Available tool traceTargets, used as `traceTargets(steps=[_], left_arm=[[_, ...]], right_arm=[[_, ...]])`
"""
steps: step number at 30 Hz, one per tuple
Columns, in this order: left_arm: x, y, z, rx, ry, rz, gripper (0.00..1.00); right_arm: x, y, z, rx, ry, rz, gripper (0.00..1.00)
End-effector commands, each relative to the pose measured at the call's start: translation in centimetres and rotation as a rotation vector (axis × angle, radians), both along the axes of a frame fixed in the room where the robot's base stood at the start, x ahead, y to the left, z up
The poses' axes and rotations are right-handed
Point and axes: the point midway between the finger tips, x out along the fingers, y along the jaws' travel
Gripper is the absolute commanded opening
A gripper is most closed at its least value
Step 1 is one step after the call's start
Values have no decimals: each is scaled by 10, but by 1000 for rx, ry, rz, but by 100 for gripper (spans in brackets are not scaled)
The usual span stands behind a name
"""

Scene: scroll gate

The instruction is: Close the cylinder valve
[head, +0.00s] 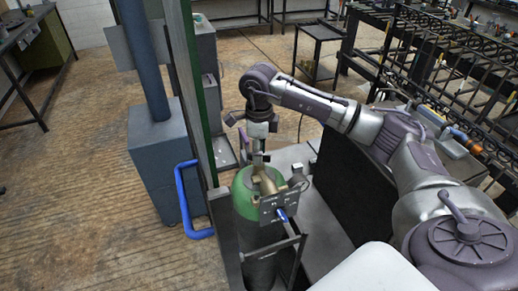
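A gas cylinder with a green shoulder (244,200) and a dark body stands upright just below the middle of the head view. Its brass-coloured valve (268,182) sits on top, partly hidden behind a grey plate (279,206) with holes. My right gripper (258,164) comes down from above, with its fingers at the top of the valve. It looks in contact or very close, but I cannot tell which. The fingers are too small and overlapped to show whether they are open or shut. My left gripper is not in view.
A metal frame (290,252) surrounds the cylinder's front. A tall green post (190,90) and a blue-grey column with a blue handle (182,200) stand close on the left. A black panel (345,185) is right of the cylinder. Wooden floor (80,190) is clear at left.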

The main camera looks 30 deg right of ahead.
Motion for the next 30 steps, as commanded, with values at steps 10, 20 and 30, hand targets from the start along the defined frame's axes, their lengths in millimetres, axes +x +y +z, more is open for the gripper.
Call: traceTargets(steps=[10, 20, 30], left_arm=[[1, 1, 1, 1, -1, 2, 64], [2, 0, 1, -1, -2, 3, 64], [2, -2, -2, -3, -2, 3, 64]], right_arm=[[0, 0, -6, 0, 0, 1, 39], [0, 0, -6, 0, 0, 0, 0], [0, 0, -7, 0, 0, -35, 0]])
